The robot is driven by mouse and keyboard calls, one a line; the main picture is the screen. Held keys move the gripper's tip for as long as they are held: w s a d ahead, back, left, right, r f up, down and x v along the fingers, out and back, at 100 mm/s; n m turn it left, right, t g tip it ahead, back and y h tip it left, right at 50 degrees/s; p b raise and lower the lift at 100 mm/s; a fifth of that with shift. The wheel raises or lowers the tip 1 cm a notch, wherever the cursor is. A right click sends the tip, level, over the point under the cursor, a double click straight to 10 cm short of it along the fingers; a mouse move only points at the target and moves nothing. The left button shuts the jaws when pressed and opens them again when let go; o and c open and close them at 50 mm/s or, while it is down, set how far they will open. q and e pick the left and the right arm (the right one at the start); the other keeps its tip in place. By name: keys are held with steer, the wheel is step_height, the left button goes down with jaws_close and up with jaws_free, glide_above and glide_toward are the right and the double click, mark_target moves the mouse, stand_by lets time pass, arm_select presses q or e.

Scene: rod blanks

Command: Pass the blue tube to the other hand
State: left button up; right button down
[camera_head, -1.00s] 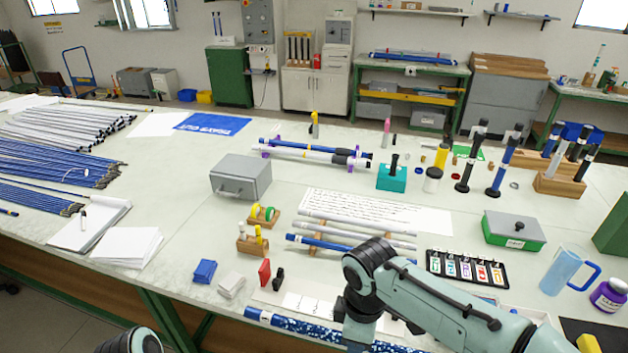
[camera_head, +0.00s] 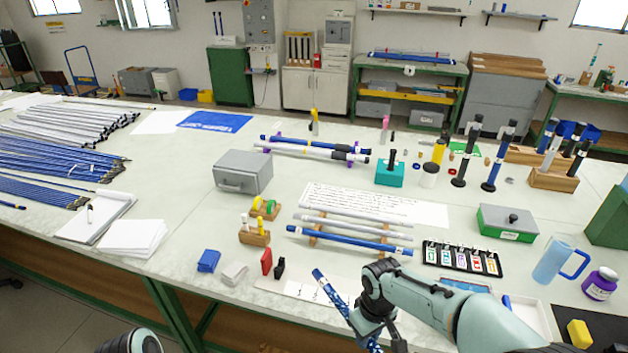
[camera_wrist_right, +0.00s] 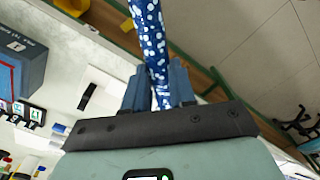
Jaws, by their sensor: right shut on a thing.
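The blue tube with white speckles (camera_head: 333,290) shows at the bottom centre of the head view, slanting from upper left to lower right past the table's front edge. My right gripper (camera_wrist_right: 158,85) is shut on it. In the right wrist view the speckled tube (camera_wrist_right: 150,35) runs up between the two fingers. In the head view my right wrist hides part of the gripper and tube. Only a rounded part of my left arm shows at the bottom left; the left gripper is out of view.
A rack holds white tubes and a plain blue tube (camera_head: 345,243) behind my right wrist. Small blocks, including a red one (camera_head: 266,261), stand near the front edge. A label tray (camera_head: 462,258) and a blue jug (camera_head: 560,260) are at the right. Open floor lies before the table.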

steer(key=w+d+f+m, duration=0.2)
steer(key=d+f+m, duration=0.35)
steer(key=f, duration=0.35)
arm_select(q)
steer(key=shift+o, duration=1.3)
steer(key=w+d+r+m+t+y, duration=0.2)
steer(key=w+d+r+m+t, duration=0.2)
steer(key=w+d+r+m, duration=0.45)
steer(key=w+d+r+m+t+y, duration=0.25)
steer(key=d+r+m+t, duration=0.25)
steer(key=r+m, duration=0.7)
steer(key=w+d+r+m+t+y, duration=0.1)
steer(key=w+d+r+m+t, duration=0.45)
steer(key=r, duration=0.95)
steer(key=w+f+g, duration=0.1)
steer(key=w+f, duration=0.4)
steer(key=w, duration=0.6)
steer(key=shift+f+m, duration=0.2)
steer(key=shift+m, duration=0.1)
arm_select(e)
steer(key=w+a+r+n, duration=0.4)
steer(key=a+r, duration=0.1)
steer(key=a, duration=0.2)
steer(key=w+a+r+n, duration=0.4)
steer(key=a, duration=0.4)
steer(key=shift+a+r, duration=0.15)
steer(key=shift+r, duration=0.25)
